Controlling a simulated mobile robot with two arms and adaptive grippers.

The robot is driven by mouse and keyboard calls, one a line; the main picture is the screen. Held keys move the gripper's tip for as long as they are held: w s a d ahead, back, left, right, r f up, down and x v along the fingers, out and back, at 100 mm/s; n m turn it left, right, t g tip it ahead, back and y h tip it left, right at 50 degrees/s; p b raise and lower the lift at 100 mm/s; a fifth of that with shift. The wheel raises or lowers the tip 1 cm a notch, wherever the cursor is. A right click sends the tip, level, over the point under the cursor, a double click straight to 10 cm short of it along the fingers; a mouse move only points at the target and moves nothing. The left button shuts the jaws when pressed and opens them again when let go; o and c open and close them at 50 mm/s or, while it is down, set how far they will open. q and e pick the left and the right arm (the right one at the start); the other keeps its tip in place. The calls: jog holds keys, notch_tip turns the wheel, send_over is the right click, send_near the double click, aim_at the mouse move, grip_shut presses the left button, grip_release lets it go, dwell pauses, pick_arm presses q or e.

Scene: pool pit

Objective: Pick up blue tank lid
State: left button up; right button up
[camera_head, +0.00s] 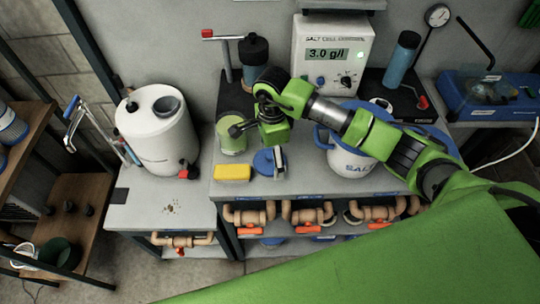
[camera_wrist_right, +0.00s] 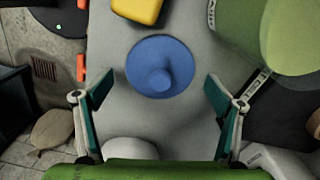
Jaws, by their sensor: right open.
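The blue tank lid (camera_head: 263,163) lies flat on the grey bench, just right of the yellow sponge. In the right wrist view the lid (camera_wrist_right: 160,66) is a round disc with a raised knob, lying ahead of and between the two fingers. My right gripper (camera_head: 277,157) reaches down over the bench and partly covers the lid in the head view. In the wrist view its fingers (camera_wrist_right: 158,90) are spread wide with nothing between them. The white tank (camera_head: 156,132) stands at the left of the bench. My left gripper is not in view.
The yellow sponge (camera_head: 232,173) and green jar (camera_head: 231,133) stand close to the lid. A white bucket with blue handles (camera_head: 350,168) is on the right. The salt cell controller (camera_head: 332,52) is behind. Pipes with orange valves (camera_head: 307,230) sit below the front edge.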

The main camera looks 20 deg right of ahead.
jog(key=shift+f, duration=0.15)
jog(key=c, duration=1.2)
jog(key=shift+c, duration=0.4)
